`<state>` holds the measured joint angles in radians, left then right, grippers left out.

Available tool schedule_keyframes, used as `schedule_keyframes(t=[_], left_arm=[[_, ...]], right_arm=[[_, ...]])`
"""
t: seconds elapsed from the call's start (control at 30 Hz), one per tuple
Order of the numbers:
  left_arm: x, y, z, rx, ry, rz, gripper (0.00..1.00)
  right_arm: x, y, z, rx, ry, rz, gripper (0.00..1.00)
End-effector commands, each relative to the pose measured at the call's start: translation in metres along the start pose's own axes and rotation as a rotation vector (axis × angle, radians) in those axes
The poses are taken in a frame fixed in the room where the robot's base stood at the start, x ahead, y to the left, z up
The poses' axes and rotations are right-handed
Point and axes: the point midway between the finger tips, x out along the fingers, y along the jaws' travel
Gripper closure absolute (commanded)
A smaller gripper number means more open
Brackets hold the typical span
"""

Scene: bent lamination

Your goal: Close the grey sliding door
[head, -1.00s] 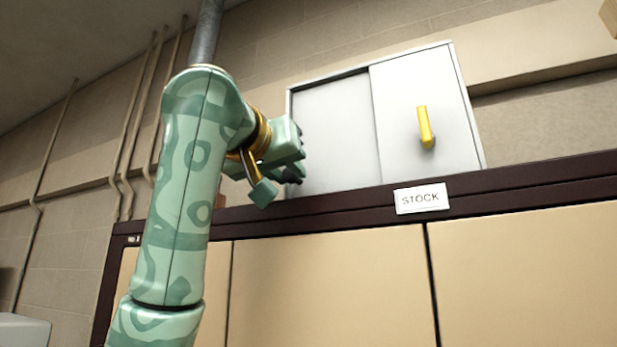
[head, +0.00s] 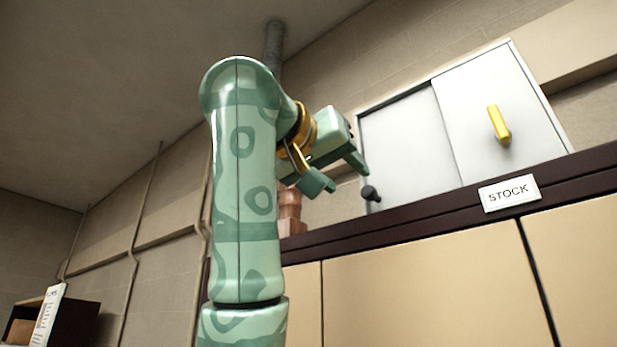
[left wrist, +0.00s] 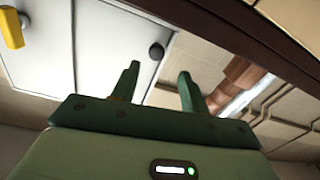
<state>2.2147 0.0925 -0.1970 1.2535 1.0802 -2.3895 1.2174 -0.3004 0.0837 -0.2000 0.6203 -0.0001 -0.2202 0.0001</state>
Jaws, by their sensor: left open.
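A wall cabinet holds two sliding panels. The left panel (head: 410,140) is light grey, set behind the right one, with a round black knob (head: 371,193) near its lower left. The right panel (head: 490,90) is whiter, with a yellow bar handle (head: 498,125). No dark opening shows between the panels. My left gripper (head: 340,172) is open and empty, just left of the knob. In the left wrist view, turned about upside down, the knob (left wrist: 156,51) appears beyond the gap between the open fingers (left wrist: 158,75), apart from them. My right gripper is not in view.
A dark ledge (head: 430,212) with a STOCK label (head: 509,193) runs below the cabinet, above beige panels (head: 430,285). A copper-brown object (head: 289,212) stands on the ledge behind my left arm. Pipes line the left wall.

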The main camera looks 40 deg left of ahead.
Motion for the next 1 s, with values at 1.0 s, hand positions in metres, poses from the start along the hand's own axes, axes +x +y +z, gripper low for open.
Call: schedule_keyframes(t=[1.0], left_arm=[[-0.094, -0.002, 0.0, -0.001, 0.0, -0.001, 0.55]], right_arm=[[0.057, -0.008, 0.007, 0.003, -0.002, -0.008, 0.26]])
